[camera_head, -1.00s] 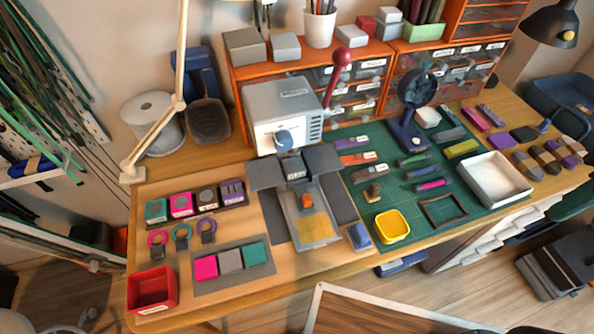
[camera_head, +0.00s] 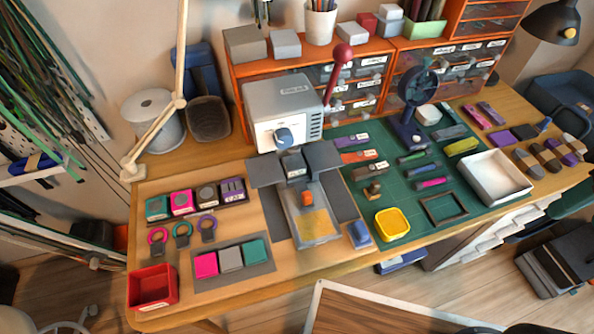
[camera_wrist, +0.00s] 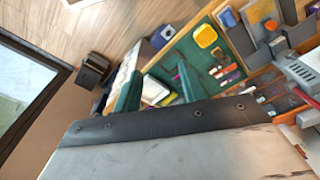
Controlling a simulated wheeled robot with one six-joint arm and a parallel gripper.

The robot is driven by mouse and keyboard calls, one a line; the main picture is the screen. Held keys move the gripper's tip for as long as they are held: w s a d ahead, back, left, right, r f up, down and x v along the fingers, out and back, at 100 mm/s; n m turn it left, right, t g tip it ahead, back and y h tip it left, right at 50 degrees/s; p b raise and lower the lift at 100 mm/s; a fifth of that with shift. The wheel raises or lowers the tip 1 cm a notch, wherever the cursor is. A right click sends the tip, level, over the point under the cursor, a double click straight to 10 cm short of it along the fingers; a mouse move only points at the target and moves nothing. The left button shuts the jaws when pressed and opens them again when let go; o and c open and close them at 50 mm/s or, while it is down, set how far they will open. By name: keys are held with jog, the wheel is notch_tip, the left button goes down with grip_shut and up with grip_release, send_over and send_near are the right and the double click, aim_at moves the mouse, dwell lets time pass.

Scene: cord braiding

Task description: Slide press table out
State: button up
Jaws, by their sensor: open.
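The grey press (camera_head: 283,110) with a red-knobbed lever (camera_head: 341,58) stands at the middle back of the workbench. Its press table (camera_head: 318,241) is a flat grey plate in front of the press, with an orange knob (camera_head: 307,198) and a yellowish patch on it. The plate's front end lies near the bench's front edge. In the wrist view the press table shows at the top right, near the press (camera_wrist: 300,72). My gripper (camera_wrist: 158,84) shows there as two green fingers held apart, with nothing seen between them. It is well away from the press table. The head view does not show it.
A yellow tray (camera_head: 392,224) and a blue block (camera_head: 359,235) stand right of the press table. A mat with pink, grey and teal squares (camera_head: 231,259) and a red bin (camera_head: 151,287) lie left. A white tray (camera_head: 497,178) is farther right. Floor shows before the bench.

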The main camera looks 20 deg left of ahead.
jog(key=w+a+f+n+g, duration=0.2)
jog(key=w+a+f+g, duration=0.15)
jog(key=a, duration=0.25)
jog(key=m+y, duration=0.4)
jog(key=m, duration=0.9)
send_near(308, 194)
jog(key=f, duration=0.1)
jog(key=shift+x, duration=4)
jog(key=shift+s+a+r, duration=0.1)
jog(key=shift+a, duration=0.1)
